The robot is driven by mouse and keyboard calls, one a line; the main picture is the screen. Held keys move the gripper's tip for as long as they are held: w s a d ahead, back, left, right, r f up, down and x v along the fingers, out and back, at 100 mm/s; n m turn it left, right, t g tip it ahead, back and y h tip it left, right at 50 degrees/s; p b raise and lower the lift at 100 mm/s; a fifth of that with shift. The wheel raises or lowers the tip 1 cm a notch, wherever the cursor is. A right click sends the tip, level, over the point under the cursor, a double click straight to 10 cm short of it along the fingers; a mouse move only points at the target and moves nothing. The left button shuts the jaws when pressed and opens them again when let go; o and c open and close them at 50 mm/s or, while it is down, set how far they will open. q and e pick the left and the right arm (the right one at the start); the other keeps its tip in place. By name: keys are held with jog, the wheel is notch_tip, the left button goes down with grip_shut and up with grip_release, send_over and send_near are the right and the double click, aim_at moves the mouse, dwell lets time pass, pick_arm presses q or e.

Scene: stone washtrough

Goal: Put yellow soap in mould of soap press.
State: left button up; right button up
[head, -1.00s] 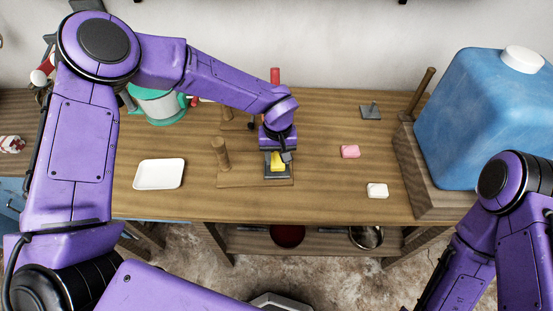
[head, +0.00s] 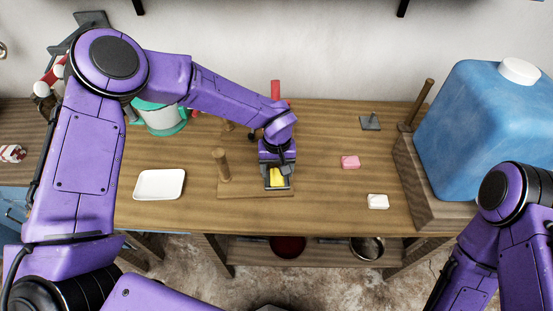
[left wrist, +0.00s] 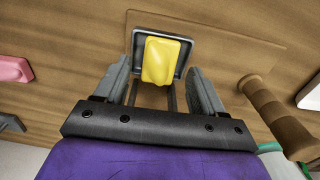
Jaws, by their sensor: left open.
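The yellow soap (head: 277,177) lies in the dark square mould (head: 287,187) of the soap press. My left gripper (head: 277,166) is right above the mould. In the left wrist view its fingers (left wrist: 158,72) are spread, one on each side of the soap, with gaps showing. My right arm is at the right edge, its gripper out of view.
The press's board (head: 235,190) carries an upright wooden post (head: 222,165) left of the mould. A white tray (head: 159,184) lies left. Pink soap (head: 350,162) and white soap (head: 378,201) lie right. A blue tank (head: 475,125) stands far right; a teal-white pot (head: 160,116) stands back left.

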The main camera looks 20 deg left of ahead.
aim_at(277, 176)
pick_arm(q)
notch_tip(277, 176, up, 10)
jog(key=shift+b, duration=0.45)
jog(key=shift+f, duration=0.1)
